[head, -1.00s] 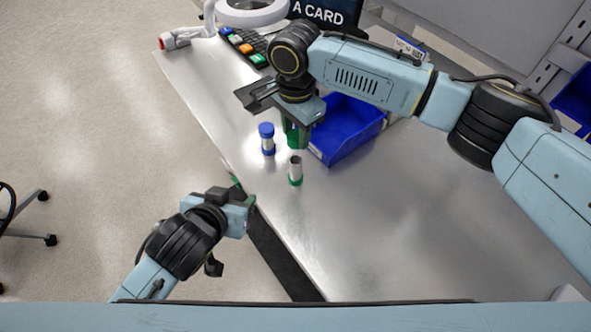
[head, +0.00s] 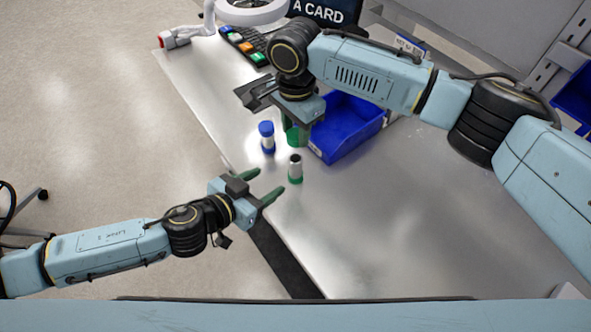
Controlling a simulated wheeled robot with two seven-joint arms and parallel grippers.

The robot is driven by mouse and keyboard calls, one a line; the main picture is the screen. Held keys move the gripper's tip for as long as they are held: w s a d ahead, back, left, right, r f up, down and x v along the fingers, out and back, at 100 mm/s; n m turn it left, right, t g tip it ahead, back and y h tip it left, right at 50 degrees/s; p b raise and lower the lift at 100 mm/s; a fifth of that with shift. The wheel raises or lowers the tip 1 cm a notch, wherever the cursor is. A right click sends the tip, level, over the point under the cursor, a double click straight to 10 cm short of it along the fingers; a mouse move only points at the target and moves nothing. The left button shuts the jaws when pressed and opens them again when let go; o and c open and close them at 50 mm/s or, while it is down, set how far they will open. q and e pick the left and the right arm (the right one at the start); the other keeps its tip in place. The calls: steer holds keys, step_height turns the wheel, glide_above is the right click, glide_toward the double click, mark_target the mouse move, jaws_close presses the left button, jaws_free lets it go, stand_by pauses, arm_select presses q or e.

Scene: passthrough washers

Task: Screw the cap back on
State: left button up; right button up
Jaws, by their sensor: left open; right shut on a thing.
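A small uncapped container (head: 295,172) stands upright on the metal table, with a dark open top, a pale body and a green base. My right gripper (head: 295,130) is above and behind it, pointing down and shut on a green cap (head: 294,139). The cap is partly hidden by the fingers, and its height above the table is hard to tell. My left gripper (head: 268,183) is open and empty at the table's front-left edge. Its green fingers point right toward the uncapped container, a short gap away from it.
A blue-capped container (head: 267,138) stands left of the cap. A blue bin (head: 345,134) sits just right of my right gripper. A keyboard (head: 246,45) and a white ring-shaped lamp (head: 252,10) are at the back. The table's right side (head: 400,220) is clear.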

mark_target(291, 168)
arm_select(q)
steer(key=shift+d, duration=0.1)
steer(key=x, duration=1.2)
jaws_close()
